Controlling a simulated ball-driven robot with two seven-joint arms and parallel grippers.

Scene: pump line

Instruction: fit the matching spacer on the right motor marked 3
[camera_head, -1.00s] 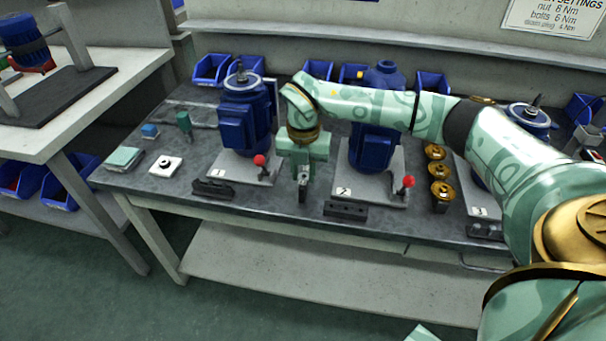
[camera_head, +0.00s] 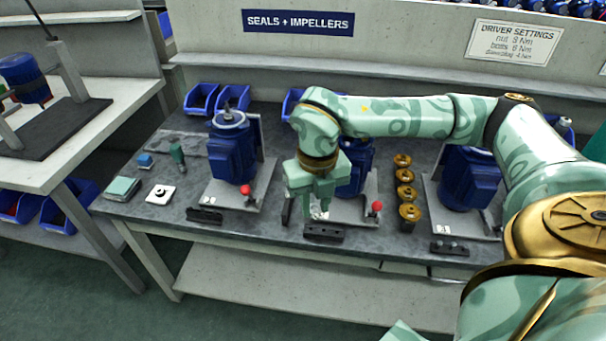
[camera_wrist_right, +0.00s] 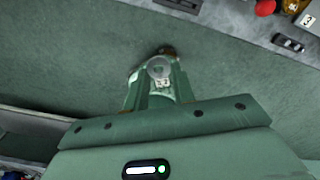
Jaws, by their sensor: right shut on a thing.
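The right motor marked 3 (camera_head: 468,178) is a blue motor standing on a grey plate at the right of the bench. My right arm hides its top and right side. Its label 3 (camera_head: 443,229) shows at the plate's front and also in the right wrist view (camera_wrist_right: 308,20). My right gripper (camera_head: 319,212) points down in front of motor 2, well left of motor 3. It is shut on a small pale grey round piece, likely the spacer (camera_wrist_right: 159,68), at the fingertips. Any mark on it is too small to read. My left gripper is not in view.
Motor 1 (camera_head: 232,155) stands left, and motor 2 (camera_head: 355,170) is partly behind my gripper. Gold impellers (camera_head: 405,190) stand in a row between motors 2 and 3. Red-knobbed levers (camera_head: 376,207) and black blocks (camera_head: 450,248) line the bench front.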

